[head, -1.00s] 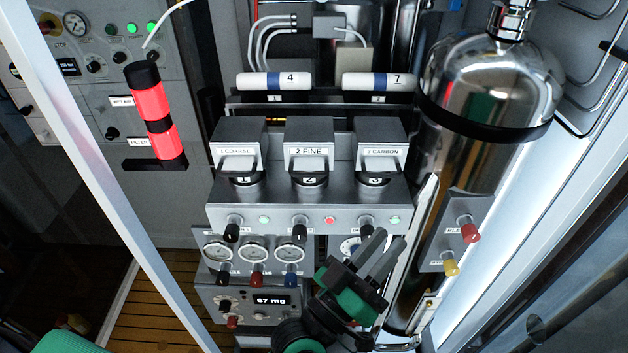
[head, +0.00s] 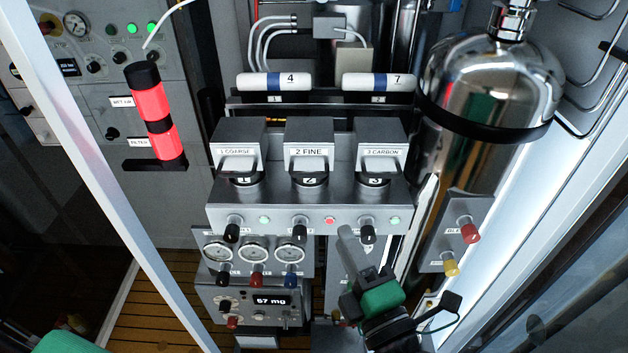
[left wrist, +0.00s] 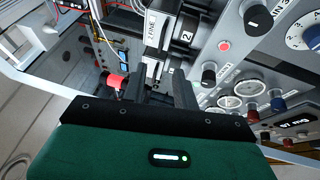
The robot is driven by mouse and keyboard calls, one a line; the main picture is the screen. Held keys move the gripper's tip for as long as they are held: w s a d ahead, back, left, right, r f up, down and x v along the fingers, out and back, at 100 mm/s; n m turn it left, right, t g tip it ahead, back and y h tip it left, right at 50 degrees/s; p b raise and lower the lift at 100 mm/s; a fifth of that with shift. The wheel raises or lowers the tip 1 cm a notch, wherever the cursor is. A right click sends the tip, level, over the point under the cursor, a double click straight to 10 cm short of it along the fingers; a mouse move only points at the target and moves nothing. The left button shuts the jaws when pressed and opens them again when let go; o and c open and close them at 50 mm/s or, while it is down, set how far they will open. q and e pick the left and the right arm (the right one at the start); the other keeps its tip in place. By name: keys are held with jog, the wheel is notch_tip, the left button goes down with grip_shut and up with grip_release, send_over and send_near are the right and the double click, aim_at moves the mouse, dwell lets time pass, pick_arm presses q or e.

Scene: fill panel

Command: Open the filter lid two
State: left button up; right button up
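The 2 FINE filter housing (head: 308,133) stands in the middle of a row of three on the grey panel; its lid looks closed. A black part marked 2 (head: 310,179) shows under its front, and its 2 also shows in the left wrist view (left wrist: 186,36). A black knob (head: 300,228) with a red light (head: 329,219) beside it is below. My left gripper (head: 346,232) is below and right of that knob, apart from the lid. In the left wrist view its two fingers (left wrist: 164,88) are spread with nothing between them. My right gripper is not visible.
The 1 COARSE (head: 239,135) and 3 CARBON (head: 381,135) housings flank it closely. A steel tank (head: 480,85) stands at right.

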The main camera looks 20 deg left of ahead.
aim_at(311, 176)
pick_arm(q)
jog(key=p+x, duration=0.5)
jog(key=x, duration=0.7)
jog(key=shift+w+a+p, duration=0.15)
jog(key=shift+a+p, duration=0.05)
jog(key=shift+p, duration=0.2)
jog(key=shift+w+a, duration=0.4)
jog(key=shift+w, duration=0.15)
grip_shut()
